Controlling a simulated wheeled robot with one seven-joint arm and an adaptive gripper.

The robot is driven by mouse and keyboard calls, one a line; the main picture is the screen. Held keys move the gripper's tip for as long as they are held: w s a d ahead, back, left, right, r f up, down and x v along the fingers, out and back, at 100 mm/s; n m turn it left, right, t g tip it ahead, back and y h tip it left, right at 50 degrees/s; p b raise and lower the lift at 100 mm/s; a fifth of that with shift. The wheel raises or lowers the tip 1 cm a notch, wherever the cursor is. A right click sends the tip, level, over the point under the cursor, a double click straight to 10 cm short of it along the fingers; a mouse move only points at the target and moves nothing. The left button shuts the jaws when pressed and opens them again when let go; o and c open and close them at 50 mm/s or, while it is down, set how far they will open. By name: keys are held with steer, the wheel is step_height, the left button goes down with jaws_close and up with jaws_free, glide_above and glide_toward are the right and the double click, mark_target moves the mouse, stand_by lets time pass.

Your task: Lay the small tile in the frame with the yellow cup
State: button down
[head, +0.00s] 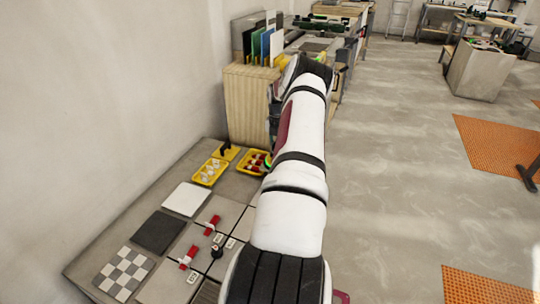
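My arm reaches up the middle of the head view and bends down at its far end. My gripper is hidden behind it, so its fingers do not show. A white tile (187,199), a dark tile (158,232) and a checkered tile (124,273) lie in a row on the grey platform. I cannot tell which piece is the small tile. I cannot make out a frame with a yellow cup; only yellow trays show. A bit of green shows at my arm's edge by the right tray.
A yellow tray with white pieces (209,172) and a yellow tray with red pieces (256,161) stand at the platform's back. Red clips (188,257) and a black-knobbed piece (216,251) stand among grey tiles. A wooden cabinet (247,104) stands behind. Open floor lies right.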

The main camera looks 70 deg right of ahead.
steer(key=d+b, duration=0.1)
steer(key=s+d+b, duration=0.1)
steer(key=d, duration=0.1)
steer(key=s+d+b, duration=0.1)
steer(key=d, duration=0.1)
steer(key=shift+s+f+b, duration=0.1)
steer(key=shift+s+b, duration=0.05)
steer(key=shift+b, duration=0.25)
steer(key=shift+s+d, duration=0.2)
steer(key=shift+d, duration=0.05)
steer(key=shift+r, duration=0.2)
steer(key=shift+f, duration=0.2)
steer(key=shift+f+b, duration=0.35)
steer(key=shift+b, duration=0.05)
steer(key=shift+f+b, duration=1.05)
steer(key=shift+f, duration=1)
steer(key=shift+f, duration=0.35)
steer(key=shift+f+b, duration=1.45)
steer(key=shift+f, duration=0.5)
stand_by(0.5)
